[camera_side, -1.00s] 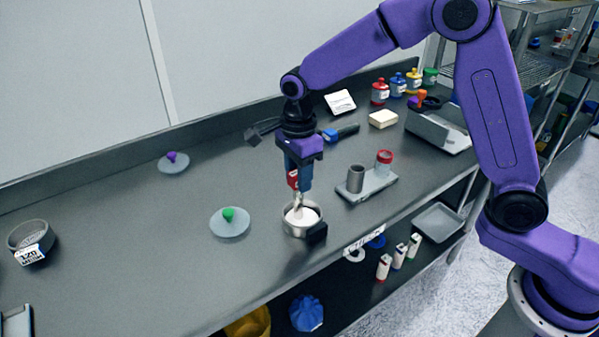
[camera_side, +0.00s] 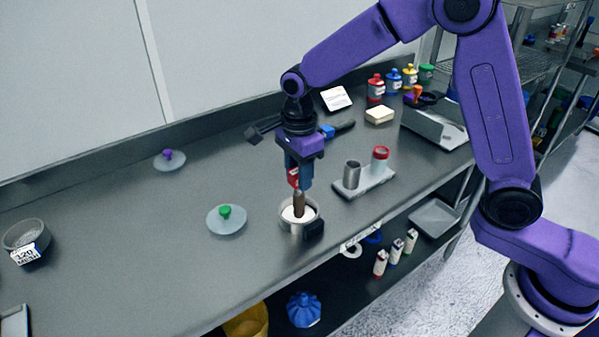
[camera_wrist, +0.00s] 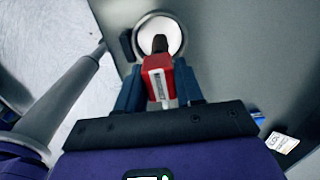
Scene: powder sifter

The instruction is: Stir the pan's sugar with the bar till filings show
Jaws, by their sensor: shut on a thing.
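The small metal pan (camera_side: 285,224) stands on the bench with white sugar (camera_side: 290,214) in it. Its dark handle block (camera_side: 314,230) faces the front edge. My gripper (camera_side: 299,184) points down over the pan and is shut on the red bar (camera_side: 293,177). In the wrist view the red bar (camera_wrist: 158,78) has a pale label and lies between my blue fingers. The bar's lower end (camera_side: 299,203) is dark brown and rough, like a coat of filings, and it reaches the sugar. The dark end also shows against the white sugar in the wrist view (camera_wrist: 160,44).
A disc with a green knob (camera_side: 226,217) lies left of the pan. A tray (camera_side: 361,187) with a grey cup (camera_side: 351,174) and a red-rimmed jar (camera_side: 380,159) stands to its right. The 120-labelled sieve (camera_side: 27,237) is far left. The bench's front edge is close.

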